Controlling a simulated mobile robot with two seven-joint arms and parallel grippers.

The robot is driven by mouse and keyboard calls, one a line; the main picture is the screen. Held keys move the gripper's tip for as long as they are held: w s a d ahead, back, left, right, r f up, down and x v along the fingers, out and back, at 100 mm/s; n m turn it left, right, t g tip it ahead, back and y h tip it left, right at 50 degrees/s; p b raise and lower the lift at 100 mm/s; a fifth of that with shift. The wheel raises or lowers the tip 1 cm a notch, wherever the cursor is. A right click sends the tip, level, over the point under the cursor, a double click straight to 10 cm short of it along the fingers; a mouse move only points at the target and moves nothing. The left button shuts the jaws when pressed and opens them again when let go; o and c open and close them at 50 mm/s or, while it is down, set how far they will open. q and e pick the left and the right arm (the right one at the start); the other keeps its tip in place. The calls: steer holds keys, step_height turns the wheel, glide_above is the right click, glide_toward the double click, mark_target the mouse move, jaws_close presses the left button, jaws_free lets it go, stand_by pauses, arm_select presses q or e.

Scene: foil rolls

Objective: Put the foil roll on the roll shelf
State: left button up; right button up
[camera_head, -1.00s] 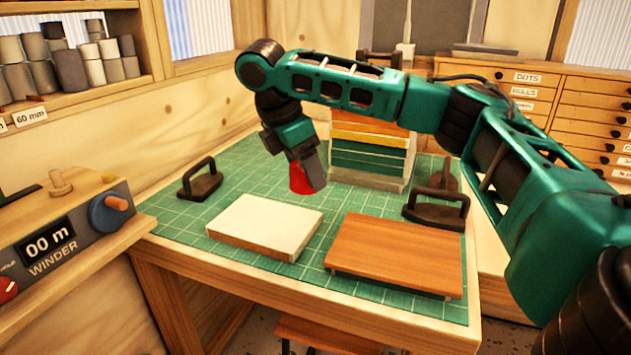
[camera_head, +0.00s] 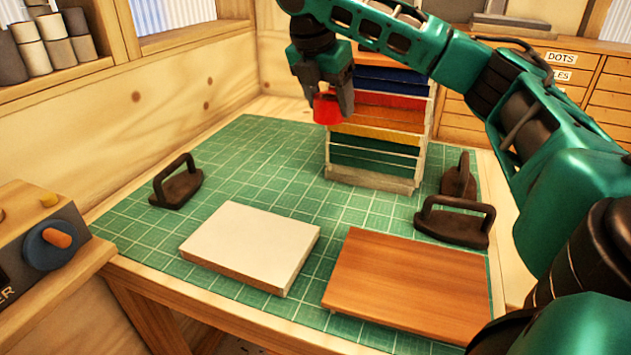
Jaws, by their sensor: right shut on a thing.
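A red foil roll (camera_head: 327,109) is between the fingers of my right gripper (camera_head: 331,100), which is shut on it. The gripper points down and holds the roll in the air, in front of the rack's left side in the picture. The roll shelf (camera_head: 60,84) is on the wall at the upper left, with several grey and whitish rolls (camera_head: 47,45) standing on it. Only part of the shelf is in view. My left gripper is not in view.
A rack (camera_head: 372,178) of coloured sheets stands at the back of the green mat (camera_head: 270,160). Dark handled blocks (camera_head: 177,188), a white slab (camera_head: 250,243) and a brown board (camera_head: 405,285) lie on the mat. A winder (camera_head: 40,240) is at the left. The back-left mat is clear.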

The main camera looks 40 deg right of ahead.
step_height(320, 180, down, 20)
steer(key=shift+r, duration=0.15)
stand_by(0.5)
steer(key=o, duration=1.1)
